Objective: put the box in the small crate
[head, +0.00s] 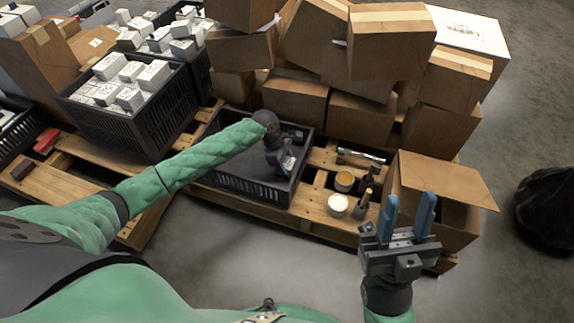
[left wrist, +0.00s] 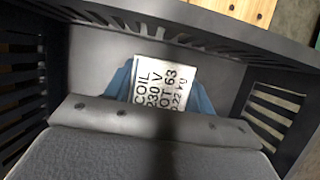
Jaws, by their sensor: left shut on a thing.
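The small crate (head: 235,188) is a low black crate on the pallet in the middle of the head view. Its slatted walls (left wrist: 270,105) surround my gripper in the left wrist view. My left gripper (head: 286,163) reaches down inside the crate, its blue fingers shut on a small white box (left wrist: 160,88) with black print reading COIL, 230 V and LOT 63. The box is mostly hidden by the gripper in the head view. I cannot tell whether it touches the crate floor. My right gripper (head: 408,217) is open and empty, fingers up, in front of an open carton.
A larger black crate (head: 145,125) full of white boxes stands to the left. Brown cartons (head: 390,45) are stacked behind. A white-topped can (head: 338,205), an orange-topped can (head: 344,181) and an open carton (head: 440,185) lie to the right. A black bag (head: 548,210) is far right.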

